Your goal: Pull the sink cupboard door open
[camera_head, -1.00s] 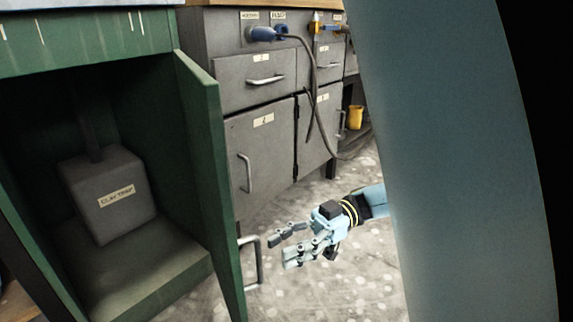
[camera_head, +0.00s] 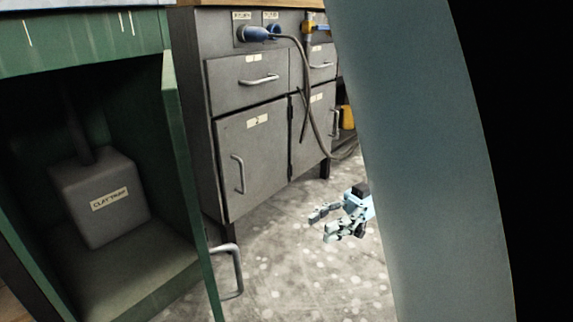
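The green sink cupboard door (camera_head: 185,165) stands wide open, seen nearly edge-on, with its metal handle (camera_head: 238,270) on the right face. The green cupboard (camera_head: 85,45) shows its dark inside, holding a grey box labelled as a clay trap (camera_head: 100,200). My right gripper (camera_head: 320,224) is open and empty over the floor, to the right of the handle and apart from it. My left gripper is not in view.
A grey cabinet (camera_head: 255,155) with drawers and doors stands behind. A blue plug (camera_head: 258,33) and dark cable hang on its front. A yellow object (camera_head: 347,117) is at its right. Speckled floor (camera_head: 300,275) is free around my gripper. My own large grey part blocks the right side.

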